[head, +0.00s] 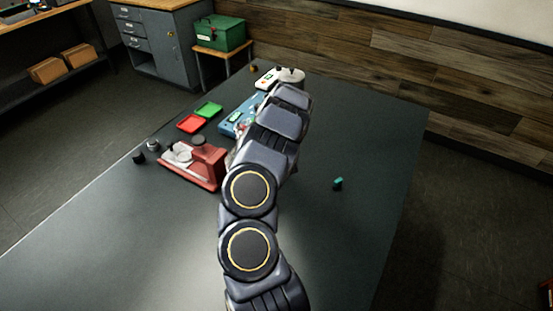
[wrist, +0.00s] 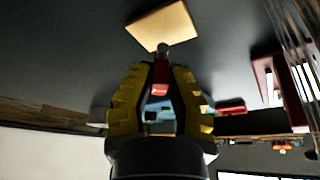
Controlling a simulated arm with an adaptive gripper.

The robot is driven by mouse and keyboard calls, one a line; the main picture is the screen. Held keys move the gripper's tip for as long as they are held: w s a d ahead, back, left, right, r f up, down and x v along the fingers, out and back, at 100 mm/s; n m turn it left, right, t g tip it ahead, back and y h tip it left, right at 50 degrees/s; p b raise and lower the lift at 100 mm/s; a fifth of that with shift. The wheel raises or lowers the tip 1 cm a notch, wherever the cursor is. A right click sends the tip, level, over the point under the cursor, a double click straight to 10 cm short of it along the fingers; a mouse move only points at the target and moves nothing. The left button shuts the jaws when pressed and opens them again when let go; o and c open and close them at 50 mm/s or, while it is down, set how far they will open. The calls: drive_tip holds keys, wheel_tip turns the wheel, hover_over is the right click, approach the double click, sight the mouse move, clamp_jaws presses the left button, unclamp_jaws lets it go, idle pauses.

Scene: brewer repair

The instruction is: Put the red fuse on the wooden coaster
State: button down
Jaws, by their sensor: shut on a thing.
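In the wrist view my gripper (wrist: 160,80) has yellow and black fingers, shut on the red fuse (wrist: 161,72). The fuse has a red body and a grey metal end that sticks out past the fingertips. The wooden coaster (wrist: 162,24) is a pale tan square just beyond that end. The metal end overlaps the coaster's near edge in the picture; I cannot tell whether they touch. In the head view my arm hides the gripper, fuse and coaster.
A red machine (head: 207,163) stands left of my arm.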

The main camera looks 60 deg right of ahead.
drive_tip(key=shift+f, duration=1.5)
drive_tip(key=shift+f, duration=0.1)
drive_tip(key=c, duration=1.2)
unclamp_jaws()
drive_tip(key=shift+o, duration=0.2)
drive_tip(key=shift+s+a+r, duration=0.1)
drive_tip(key=shift+r, duration=0.55)
drive_tip(key=v, duration=1.1)
